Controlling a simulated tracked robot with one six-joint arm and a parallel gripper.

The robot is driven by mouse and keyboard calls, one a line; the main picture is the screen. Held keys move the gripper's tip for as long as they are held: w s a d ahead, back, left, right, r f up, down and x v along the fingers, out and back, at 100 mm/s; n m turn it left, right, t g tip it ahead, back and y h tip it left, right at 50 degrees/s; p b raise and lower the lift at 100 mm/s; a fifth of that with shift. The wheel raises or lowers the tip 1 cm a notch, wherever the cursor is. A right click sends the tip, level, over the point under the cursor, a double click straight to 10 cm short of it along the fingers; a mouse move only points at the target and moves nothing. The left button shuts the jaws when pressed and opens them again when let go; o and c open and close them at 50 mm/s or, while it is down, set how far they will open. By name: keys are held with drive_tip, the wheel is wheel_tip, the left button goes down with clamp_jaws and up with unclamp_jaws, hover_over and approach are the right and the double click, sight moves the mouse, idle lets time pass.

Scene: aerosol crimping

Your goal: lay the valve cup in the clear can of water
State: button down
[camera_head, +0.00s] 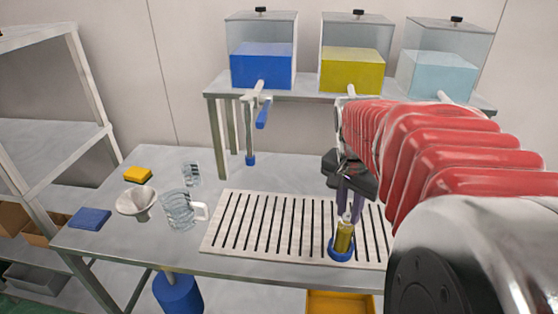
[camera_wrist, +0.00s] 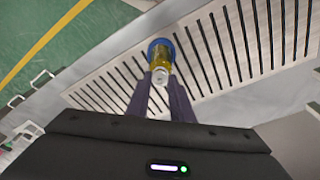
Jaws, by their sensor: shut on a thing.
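A clear can (camera_head: 344,237) with yellow contents stands upright in a blue ring-shaped holder (camera_head: 340,254) on the slotted tray, and it also shows in the wrist view (camera_wrist: 162,55). My gripper (camera_head: 348,208) points down over the can, and in the wrist view its two dark fingers (camera_wrist: 160,82) close on a small silvery piece, seemingly the valve cup (camera_wrist: 160,74). The piece is at the can's mouth. I cannot tell whether it touches the rim. No can with plain water in it is clearly seen.
The slotted tray (camera_head: 245,222) is otherwise bare. A clear jug (camera_head: 178,210), a glass (camera_head: 192,173), a funnel (camera_head: 137,203), a yellow sponge (camera_head: 138,174) and a blue cloth (camera_head: 90,218) lie left. Blue (camera_head: 262,66), yellow (camera_head: 352,70) and pale blue (camera_head: 437,73) tanks stand behind on a raised shelf.

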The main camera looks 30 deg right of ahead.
sight(348, 217)
drive_tip(key=c, duration=1.5)
unclamp_jaws()
drive_tip(key=shift+o, duration=0.5)
drive_tip(key=o, duration=0.5)
drive_tip(key=shift+s, duration=0.1)
drive_tip(key=shift+r, duration=0.1)
drive_tip(key=shift+r, duration=3.4)
